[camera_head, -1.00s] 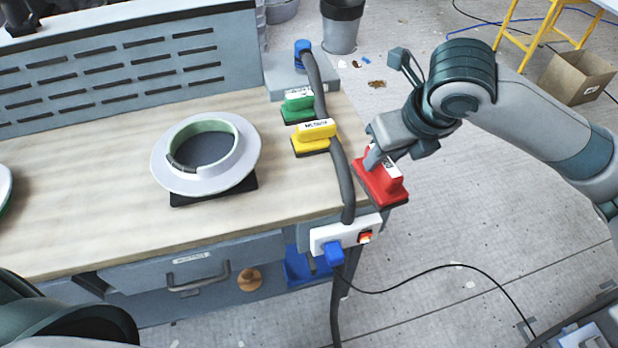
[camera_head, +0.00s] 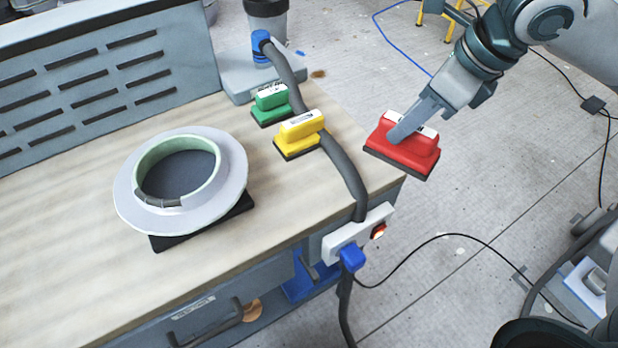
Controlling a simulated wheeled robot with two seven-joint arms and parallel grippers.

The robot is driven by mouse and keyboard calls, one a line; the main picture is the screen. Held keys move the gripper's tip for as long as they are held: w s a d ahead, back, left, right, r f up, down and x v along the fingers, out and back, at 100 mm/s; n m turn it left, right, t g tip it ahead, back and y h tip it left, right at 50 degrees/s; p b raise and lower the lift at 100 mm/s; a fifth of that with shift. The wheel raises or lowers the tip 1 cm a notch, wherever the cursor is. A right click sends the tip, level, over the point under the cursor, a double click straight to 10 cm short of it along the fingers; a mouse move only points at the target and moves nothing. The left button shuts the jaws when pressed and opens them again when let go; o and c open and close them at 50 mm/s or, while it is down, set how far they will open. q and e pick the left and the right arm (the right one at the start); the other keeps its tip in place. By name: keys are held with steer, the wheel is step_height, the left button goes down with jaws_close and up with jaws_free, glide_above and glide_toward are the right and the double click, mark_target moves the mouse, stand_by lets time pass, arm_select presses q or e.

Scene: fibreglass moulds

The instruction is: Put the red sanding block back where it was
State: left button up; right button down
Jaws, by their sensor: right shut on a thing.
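The red sanding block (camera_head: 404,148) is in my right gripper (camera_head: 412,132), which is shut on its top handle. The block hangs level, at or just past the right edge of the workbench in the picture; its height over the bench is hard to tell. A yellow sanding block (camera_head: 300,134) and a green sanding block (camera_head: 271,104) stand on the bench to its left, in a row. A thick grey hose (camera_head: 343,172) runs between them and the red block. My left gripper is out of view.
A pale round mould ring (camera_head: 128,200) sits on a black pad on the workbench (camera_head: 85,262). A white socket box (camera_head: 376,222) with a blue plug (camera_head: 352,257) is fixed at the bench's right edge. Bare wood lies around the ring. A dark bin (camera_head: 266,12) stands behind the bench.

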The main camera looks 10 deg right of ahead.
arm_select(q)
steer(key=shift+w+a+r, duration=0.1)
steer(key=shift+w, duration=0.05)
arm_select(e)
steer(key=shift+d, duration=0.1)
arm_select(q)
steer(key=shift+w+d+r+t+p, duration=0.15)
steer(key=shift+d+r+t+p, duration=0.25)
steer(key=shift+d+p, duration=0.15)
arm_select(e)
steer(key=w+a+f, duration=0.5)
steer(key=a+f, duration=0.2)
steer(key=a, duration=0.3)
steer(key=shift+w+a, duration=0.15)
steer(key=shift+w, duration=0.1)
